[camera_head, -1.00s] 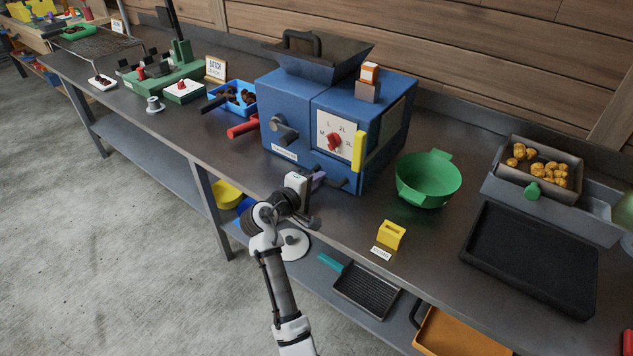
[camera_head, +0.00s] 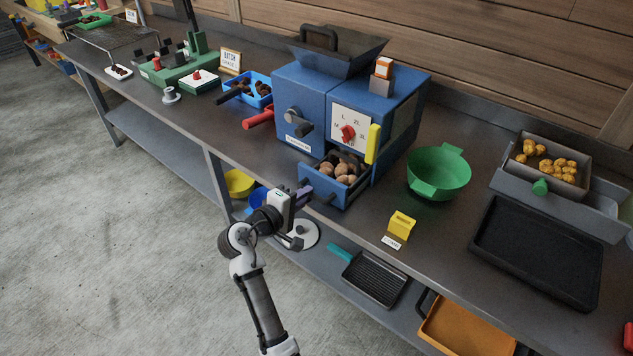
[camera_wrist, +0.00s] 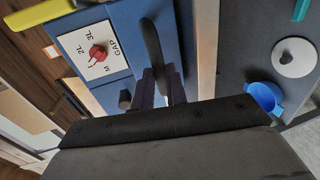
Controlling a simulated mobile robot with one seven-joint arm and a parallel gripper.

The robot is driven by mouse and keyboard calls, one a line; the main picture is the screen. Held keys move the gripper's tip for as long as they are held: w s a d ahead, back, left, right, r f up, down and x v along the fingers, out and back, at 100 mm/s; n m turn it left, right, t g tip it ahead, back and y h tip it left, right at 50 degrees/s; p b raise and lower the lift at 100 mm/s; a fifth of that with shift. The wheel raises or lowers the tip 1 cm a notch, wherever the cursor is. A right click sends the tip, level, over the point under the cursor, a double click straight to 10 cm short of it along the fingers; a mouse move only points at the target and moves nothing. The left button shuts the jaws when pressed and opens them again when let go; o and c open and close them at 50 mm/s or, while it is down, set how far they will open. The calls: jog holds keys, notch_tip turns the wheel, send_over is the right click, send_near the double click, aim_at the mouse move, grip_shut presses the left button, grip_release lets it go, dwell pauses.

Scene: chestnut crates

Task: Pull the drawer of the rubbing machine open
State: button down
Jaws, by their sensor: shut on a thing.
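The rubbing machine (camera_head: 311,102) is a blue box with a dark hopper on top, standing on the grey bench. Its red dial shows on a white plate (camera_head: 345,128), and the plate also shows in the wrist view (camera_wrist: 93,51). The blue drawer (camera_head: 327,190) at the lower front stands out from the body, with several brown round pieces (camera_head: 345,172) in it. My gripper (camera_head: 303,190) is at the drawer's front, shut on the drawer handle. In the wrist view the dark handle (camera_wrist: 152,45) runs between the fingers; the exact grip is partly hidden.
A green bowl (camera_head: 438,171) and a yellow block (camera_head: 401,224) stand right of the drawer. A red handle (camera_head: 258,118) juts out at the left. A dark tray (camera_head: 540,250) lies farther right. Open floor is at the left front.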

jog(key=f+p+v, duration=0.1)
jog(key=v, duration=0.6)
jog(key=shift+s+a+f, duration=0.2)
jog(key=shift+s+f, duration=0.05)
jog(key=shift+s, duration=0.05)
jog(key=c, duration=1.4)
grip_release()
jog(key=b+v, duration=0.2)
jog(key=v, duration=1.1)
jog(key=shift+s+a+r+b, duration=0.15)
jog(key=shift+s+a+b, duration=0.1)
jog(key=shift+s+b, duration=0.05)
